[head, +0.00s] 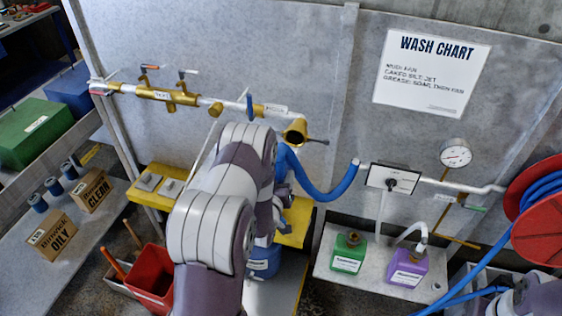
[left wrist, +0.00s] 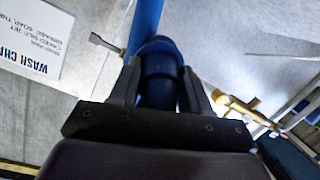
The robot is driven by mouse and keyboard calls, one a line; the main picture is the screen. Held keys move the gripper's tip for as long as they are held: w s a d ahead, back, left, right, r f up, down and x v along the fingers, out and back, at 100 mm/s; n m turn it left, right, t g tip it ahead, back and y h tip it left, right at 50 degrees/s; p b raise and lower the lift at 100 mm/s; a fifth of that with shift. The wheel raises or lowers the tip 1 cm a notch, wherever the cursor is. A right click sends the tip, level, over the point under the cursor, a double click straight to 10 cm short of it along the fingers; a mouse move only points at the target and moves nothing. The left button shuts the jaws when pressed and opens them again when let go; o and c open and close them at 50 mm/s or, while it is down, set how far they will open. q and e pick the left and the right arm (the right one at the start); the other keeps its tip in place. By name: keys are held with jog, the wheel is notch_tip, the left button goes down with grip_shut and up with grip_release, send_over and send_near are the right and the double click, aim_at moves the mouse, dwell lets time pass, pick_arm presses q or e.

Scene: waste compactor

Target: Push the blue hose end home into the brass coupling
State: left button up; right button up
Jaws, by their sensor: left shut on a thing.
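The brass coupling (head: 296,132) is fixed at the right end of the wall pipe, its round open mouth showing in the head view. My left gripper (left wrist: 160,82) is shut on the blue hose (left wrist: 158,62), which sits between its two fingers in the left wrist view. In the head view my left arm covers the gripper and the hose end. The visible blue hose (head: 336,190) loops from beside my wrist, below the coupling, to the right. The coupling's mouth looks empty. I cannot tell the gap between hose end and coupling. My right gripper is out of view.
A pipe with brass valves (head: 170,96) runs along the wall at the left. A pressure gauge (head: 455,154) and red hose reel (head: 545,215) are at the right. Green (head: 348,254) and purple (head: 408,266) jugs stand on a low shelf. A red bin (head: 150,280) is at lower left.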

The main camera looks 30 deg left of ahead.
aim_at(287, 162)
pick_arm(q)
jog(key=r+t+y, duration=0.1)
jog(key=r+t, duration=0.1)
jog(key=r, duration=0.1)
jog(key=shift+d+r, duration=0.1)
jog(key=shift+d, duration=0.1)
jog(key=shift+w+r+t, duration=0.1)
jog(key=shift+r+t, duration=0.05)
jog(key=shift+t, duration=0.15)
jog(key=shift+a, duration=0.2)
jog(key=shift+b, duration=0.4)
jog(key=shift+w+m, duration=0.1)
jog(key=shift+m, duration=0.2)
jog(key=b+x, duration=0.2)
jog(key=x, duration=0.2)
jog(key=shift+w+d+f, duration=0.15)
jog(key=shift+f, duration=0.1)
jog(key=shift+w+r+b, duration=0.15)
jog(key=shift+w+b, duration=0.2)
jog(key=shift+w, duration=0.25)
